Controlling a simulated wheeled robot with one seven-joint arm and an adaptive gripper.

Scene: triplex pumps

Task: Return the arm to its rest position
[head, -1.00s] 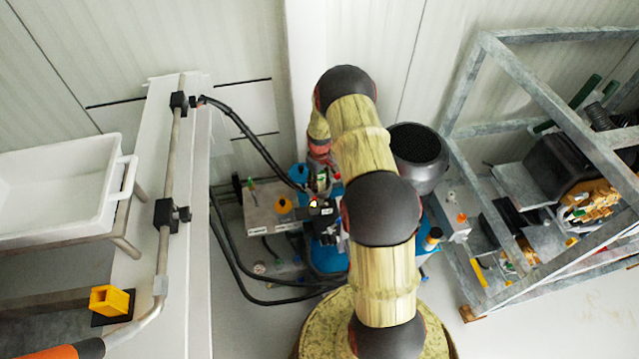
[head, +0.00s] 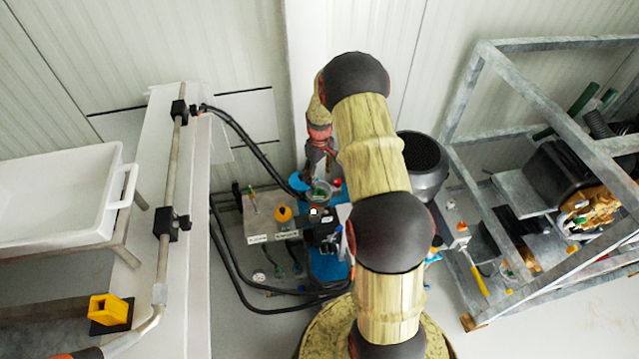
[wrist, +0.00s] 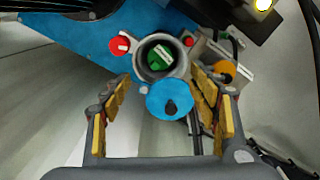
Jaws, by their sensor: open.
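My arm (head: 375,165) reaches from the bottom of the head view up toward the wall and bends down at the far end. My gripper (wrist: 162,90) is open in the wrist view, with a yellow-padded finger at each side and nothing held. I cannot tell whether the fingers touch anything.
A red knob (wrist: 119,46) and an orange knob (wrist: 222,71) flank the cup. A dark round container (head: 423,160) and a metal frame (head: 540,85) stand right of the arm. A white tray (head: 60,190) and a rail (head: 170,170) are at left. Black hoses (head: 225,255) run along the floor.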

